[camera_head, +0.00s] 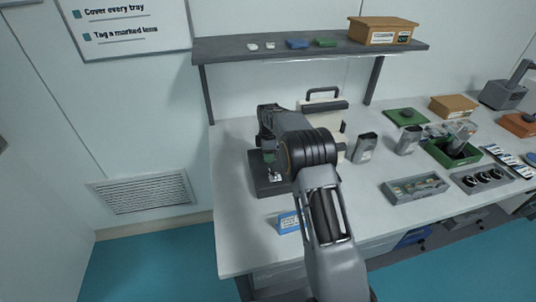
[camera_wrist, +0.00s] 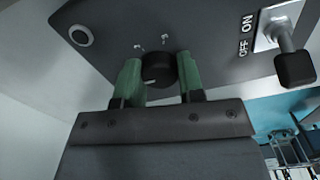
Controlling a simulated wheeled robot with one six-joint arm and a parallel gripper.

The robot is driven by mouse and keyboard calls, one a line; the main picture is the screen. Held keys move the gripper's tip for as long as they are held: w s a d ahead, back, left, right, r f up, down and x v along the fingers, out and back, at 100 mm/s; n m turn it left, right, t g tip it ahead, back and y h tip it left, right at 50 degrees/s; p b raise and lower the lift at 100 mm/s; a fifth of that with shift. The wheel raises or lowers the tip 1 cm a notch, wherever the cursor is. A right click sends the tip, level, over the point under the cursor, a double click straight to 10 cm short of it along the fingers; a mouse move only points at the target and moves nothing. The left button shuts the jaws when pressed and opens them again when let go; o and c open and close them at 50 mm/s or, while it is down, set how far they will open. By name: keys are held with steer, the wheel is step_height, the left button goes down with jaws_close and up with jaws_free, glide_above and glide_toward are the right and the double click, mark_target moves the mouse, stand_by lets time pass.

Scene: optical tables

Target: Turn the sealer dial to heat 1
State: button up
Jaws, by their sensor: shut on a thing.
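In the wrist view the sealer's dark grey front panel (camera_wrist: 205,40) fills the upper part. Its round black dial (camera_wrist: 158,70) has a pale pointer line near its lower left edge. My gripper (camera_wrist: 158,80) has one green finger on each side of the dial and is shut on it. Small pale marks sit above the dial; I cannot read them as numbers. In the head view the dark sealer (camera_head: 268,182) stands at the left of the table, mostly hidden behind my arm and gripper.
A lever switch (camera_wrist: 290,55) marked ON and OFF juts out right of the dial. A round button (camera_wrist: 80,35) is at left. In the head view, a blue-and-white card (camera_head: 288,222) lies in front, a cream case (camera_head: 322,105) behind, a shelf (camera_head: 235,49) above.

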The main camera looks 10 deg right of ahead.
steer(key=shift+r, duration=0.1)
steer(key=o, duration=0.9)
step_height(320, 180, up, 14)
steer(key=shift+f, duration=0.15)
stand_by(0.3)
